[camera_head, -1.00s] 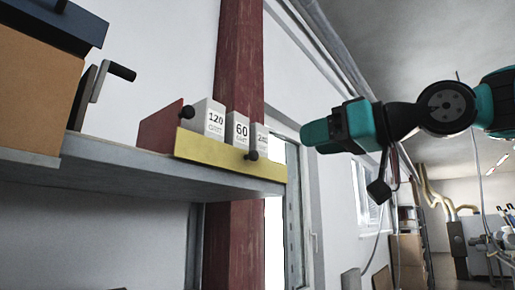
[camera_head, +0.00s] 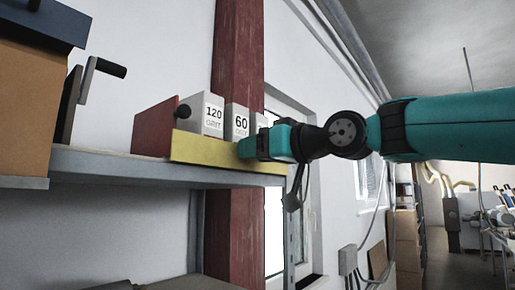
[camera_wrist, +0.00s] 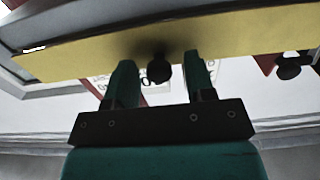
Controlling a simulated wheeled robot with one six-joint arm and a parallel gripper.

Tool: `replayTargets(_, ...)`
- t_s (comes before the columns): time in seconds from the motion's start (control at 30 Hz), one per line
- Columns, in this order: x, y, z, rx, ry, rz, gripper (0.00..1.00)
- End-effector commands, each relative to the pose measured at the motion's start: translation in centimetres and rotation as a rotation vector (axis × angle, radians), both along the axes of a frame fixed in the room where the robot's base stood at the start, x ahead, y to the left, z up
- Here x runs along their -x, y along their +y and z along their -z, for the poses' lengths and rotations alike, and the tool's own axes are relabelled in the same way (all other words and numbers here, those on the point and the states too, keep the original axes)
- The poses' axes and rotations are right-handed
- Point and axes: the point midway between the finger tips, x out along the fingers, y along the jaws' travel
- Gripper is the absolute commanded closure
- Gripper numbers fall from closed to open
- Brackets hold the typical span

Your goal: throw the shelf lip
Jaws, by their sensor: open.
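The yellow shelf lip (camera_head: 208,150) stands along the front edge of the grey shelf (camera_head: 120,166). It also spans the top of the wrist view (camera_wrist: 90,52). A black knob (camera_wrist: 158,70) sticks out from the lip, between the fingers of my open gripper (camera_wrist: 160,76). I cannot tell whether the fingers touch it. In the head view my gripper (camera_head: 243,148) is at the lip's right part and hides that knob. Another black knob (camera_head: 183,111) sits at the lip's left end, by a red side panel (camera_head: 153,128); the lip looks upright.
White boxes marked 120 (camera_head: 211,115) and 60 (camera_head: 236,121) stand behind the lip; a third is mostly hidden by my gripper. A crank handle (camera_head: 108,68) and a brown box (camera_head: 30,90) are at left. A red column (camera_head: 238,50) rises behind the shelf.

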Motion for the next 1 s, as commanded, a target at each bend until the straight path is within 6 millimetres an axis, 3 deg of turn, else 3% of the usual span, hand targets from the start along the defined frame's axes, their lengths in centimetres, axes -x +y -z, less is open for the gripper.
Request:
replayTargets(0.07,0.0,0.0,0.0,0.000,0.000,0.000,0.55)
replayTargets(0.2,0.0,0.0,0.0,0.000,0.000,0.000,0.87)
replayTargets(0.27,0.0,0.0,0.0,0.000,0.000,0.000,0.99)
replayTargets(0.67,0.2,-0.2,1.0,-0.052,-0.043,0.000,0.99)
replayTargets(1.0,0.7,-0.8,2.8,-0.250,-0.198,-0.002,0.99)
